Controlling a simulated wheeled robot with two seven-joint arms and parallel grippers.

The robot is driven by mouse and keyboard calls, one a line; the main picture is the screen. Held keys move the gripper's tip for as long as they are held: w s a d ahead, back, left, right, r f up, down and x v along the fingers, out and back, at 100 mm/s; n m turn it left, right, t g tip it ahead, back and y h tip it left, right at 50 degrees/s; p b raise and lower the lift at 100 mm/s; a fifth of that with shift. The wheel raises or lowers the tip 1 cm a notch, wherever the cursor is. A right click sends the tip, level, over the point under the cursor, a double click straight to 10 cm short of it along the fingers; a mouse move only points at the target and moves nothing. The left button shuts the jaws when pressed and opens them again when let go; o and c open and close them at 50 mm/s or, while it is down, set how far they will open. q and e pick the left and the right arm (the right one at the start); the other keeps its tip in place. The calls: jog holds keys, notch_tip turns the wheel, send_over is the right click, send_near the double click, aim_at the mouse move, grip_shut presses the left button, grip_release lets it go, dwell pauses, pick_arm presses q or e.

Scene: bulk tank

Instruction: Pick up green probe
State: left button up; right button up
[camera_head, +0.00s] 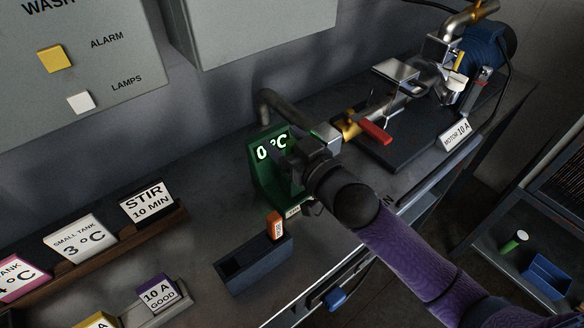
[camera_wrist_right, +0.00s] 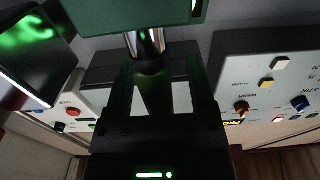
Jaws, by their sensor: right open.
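A green housing (camera_head: 262,178) with a lit "0 °C" display stands on the bench in the head view. My right gripper (camera_head: 293,150) is in front of it and hides part of its face. In the right wrist view, a green block (camera_wrist_right: 125,16) is at the top, with a shiny metal collar (camera_wrist_right: 147,43) below it. A dark, greenish rod (camera_wrist_right: 153,95), which looks like the probe, lies between the fingers of my open right gripper (camera_wrist_right: 160,85). I cannot tell whether the fingers touch it. My left gripper is not in view.
A dark tray (camera_head: 240,272) with an orange tag (camera_head: 274,226) stands in front of the housing. A valve with a red handle (camera_head: 375,132) and a blue motor (camera_head: 488,55) are behind right. Label cards stand at left. A green-topped cylinder (camera_head: 515,241) is on a lower shelf.

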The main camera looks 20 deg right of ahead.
grip_shut()
dwell(0.3)
